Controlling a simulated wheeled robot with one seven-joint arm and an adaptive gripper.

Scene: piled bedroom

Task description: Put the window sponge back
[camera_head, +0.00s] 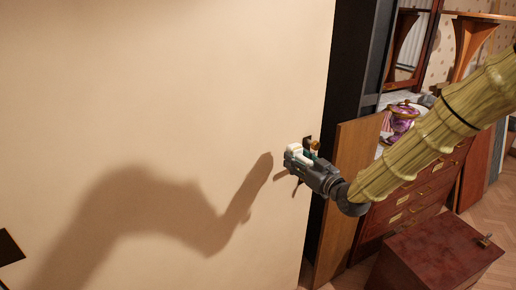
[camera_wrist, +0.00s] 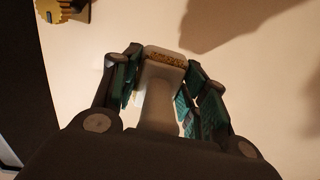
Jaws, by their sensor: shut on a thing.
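The window sponge (camera_wrist: 164,85) is pale, with a wide head and a brown speckled strip along its top. It sits between the teal pads of my gripper (camera_wrist: 163,80) in the wrist view, and the gripper is shut on it. In the head view my gripper (camera_head: 300,165) reaches left in front of the cream wall, near the wall's right edge. The pale sponge (camera_head: 293,152) shows there only as a small piece at the fingers. Whether the sponge touches the wall I cannot tell.
A brass-coloured round piece (camera_wrist: 62,12) on a dark mount is close by on the wall. A brown wooden panel (camera_head: 346,190), a drawer chest (camera_head: 415,198) with a purple pot (camera_head: 402,117), and a reddish box (camera_head: 437,255) stand to the right. The wall to the left is mostly clear.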

